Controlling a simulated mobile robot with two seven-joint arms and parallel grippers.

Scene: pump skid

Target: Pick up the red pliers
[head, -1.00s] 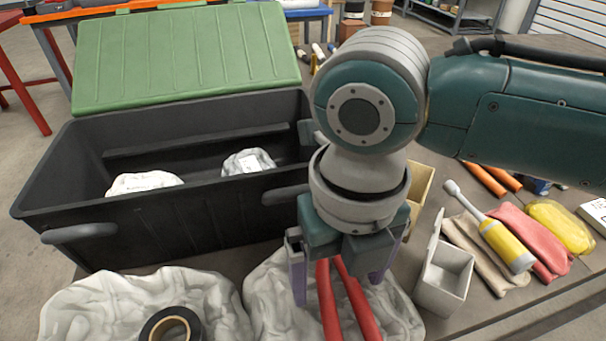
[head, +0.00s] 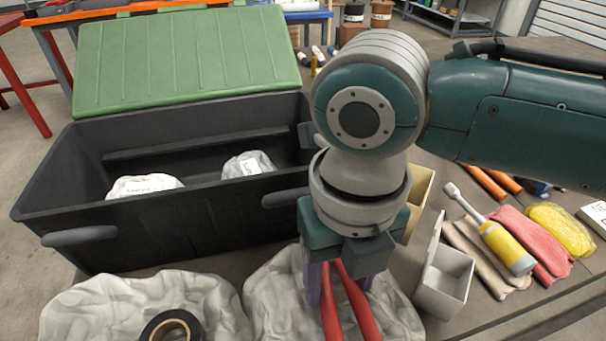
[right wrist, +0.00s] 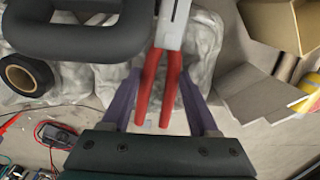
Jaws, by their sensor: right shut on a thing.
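The red pliers (head: 359,307) lie over a crumpled grey-white bag (head: 266,289), with their red handles between the fingers of my right gripper (head: 338,288). In the right wrist view the pliers (right wrist: 147,88) show two red handles and a grey metal head that runs out of the top of the picture. There the right gripper's purple fingers (right wrist: 159,80) stand on either side of the handles. My right gripper is shut on the pliers. Whether the pliers touch the bag is unclear. My left gripper is not in view.
A black crate (head: 180,226) with an open green lid (head: 190,58) stands at the left and holds pale bags. A roll of black tape (head: 150,331) lies at the front. Right of the gripper are a small grey bin (head: 446,281), a yellow-handled tool (head: 505,246) and cloths.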

